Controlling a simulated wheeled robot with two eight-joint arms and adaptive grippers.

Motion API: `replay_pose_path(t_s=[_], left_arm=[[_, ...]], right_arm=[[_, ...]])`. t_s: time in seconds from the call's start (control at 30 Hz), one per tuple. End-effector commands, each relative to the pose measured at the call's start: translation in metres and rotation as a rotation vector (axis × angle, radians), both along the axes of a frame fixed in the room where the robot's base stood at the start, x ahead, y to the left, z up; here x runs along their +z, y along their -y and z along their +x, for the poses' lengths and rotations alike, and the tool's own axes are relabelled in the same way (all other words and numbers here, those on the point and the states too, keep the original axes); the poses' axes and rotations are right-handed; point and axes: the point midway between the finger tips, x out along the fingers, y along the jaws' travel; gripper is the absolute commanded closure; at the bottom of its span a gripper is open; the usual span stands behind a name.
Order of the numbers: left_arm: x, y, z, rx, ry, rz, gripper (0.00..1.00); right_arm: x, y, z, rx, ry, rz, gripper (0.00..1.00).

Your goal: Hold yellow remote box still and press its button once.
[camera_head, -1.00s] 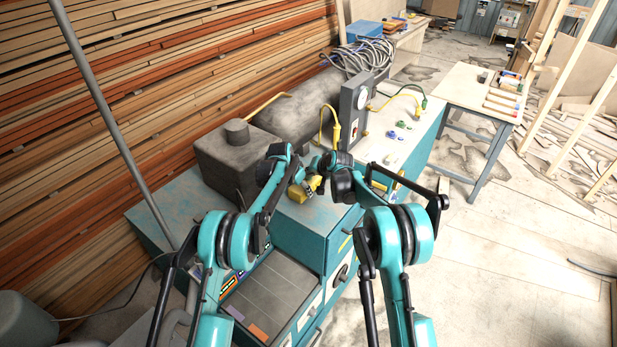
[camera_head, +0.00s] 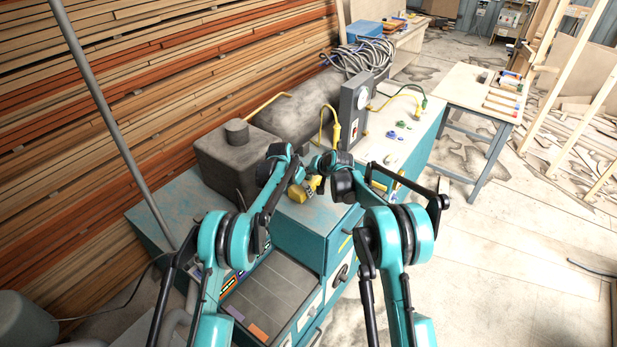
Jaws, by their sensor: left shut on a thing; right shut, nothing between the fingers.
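The yellow remote box (camera_head: 296,194) is small in the head view, just above the worn blue top of the cabinet. My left gripper (camera_head: 291,186) is shut on it from the left. My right gripper (camera_head: 316,178) is shut and empty, with its tips at the right end of the box. Whether the tips touch the box or its button cannot be told at this size. The button itself is not clearly visible, and the grippers hide part of the box.
A dark grey block-shaped tank (camera_head: 222,160) stands left of the grippers. A grey panel with a round gauge (camera_head: 361,100) and yellow hoses stands behind them. Colored knobs (camera_head: 400,125) sit on the white bench top at right. A blue cabinet (camera_head: 310,235) lies below.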

Motion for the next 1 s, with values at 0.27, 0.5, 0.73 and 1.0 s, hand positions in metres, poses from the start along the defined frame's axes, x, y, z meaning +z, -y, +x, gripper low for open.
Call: replay_pose_path(t_s=[0.27,0.5,0.73,1.0], left_arm=[[0.0,0.0,0.0,0.0,0.0,0.0,0.88],[0.0,0.0,0.0,0.0,0.0,0.0,0.88],[0.0,0.0,0.0,0.0,0.0,0.0,0.88],[0.0,0.0,0.0,0.0,0.0,0.0,0.88]], right_arm=[[0.01,0.0,0.0,0.0,0.0,0.0,1.0],[0.011,0.0,0.0,-0.001,0.001,0.0,1.0],[0.025,0.0,0.0,-0.001,0.001,0.0,1.0],[0.052,0.0,0.0,-0.001,0.001,0.0,1.0]])
